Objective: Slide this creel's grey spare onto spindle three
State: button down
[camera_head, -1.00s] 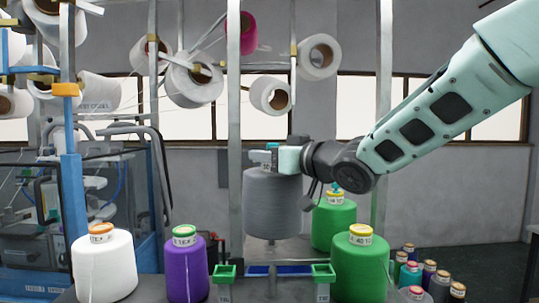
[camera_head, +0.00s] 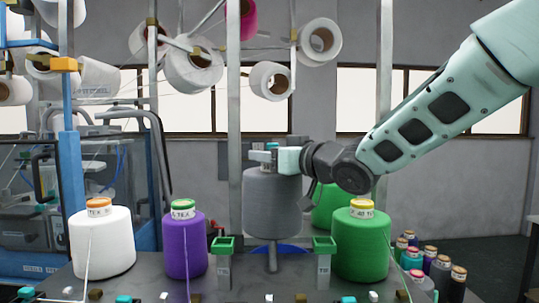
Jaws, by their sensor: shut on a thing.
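My gripper (camera_head: 268,157) is shut on the top of a large grey cone of yarn (camera_head: 272,205) and holds it upright. A bare grey spindle (camera_head: 272,260) stands on the dark bench (camera_head: 150,287) directly below the cone, between the purple and green cones. The spindle's upper part is hidden by the cone, so I cannot tell whether its tip is inside the cone or behind it. The cone's lower edge hangs clear above the bench.
A white cone (camera_head: 103,243) and a purple cone (camera_head: 185,245) stand left, a green cone (camera_head: 361,245) right. Two green-topped posts (camera_head: 224,262) (camera_head: 323,262) flank the bare spindle. Another green cone (camera_head: 324,206) is partly hidden behind. Small colored cones (camera_head: 430,270) stand at far right.

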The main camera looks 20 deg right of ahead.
aim_at(270, 199)
notch_tip(270, 199, down, 10)
jog(key=b, duration=0.8)
jog(key=shift+r, duration=0.25)
dwell(0.4)
jog(key=c, duration=0.7)
grip_release()
jog(key=shift+o, duration=0.2)
jog(key=shift+f, duration=0.15)
jog(key=shift+s, duration=0.1)
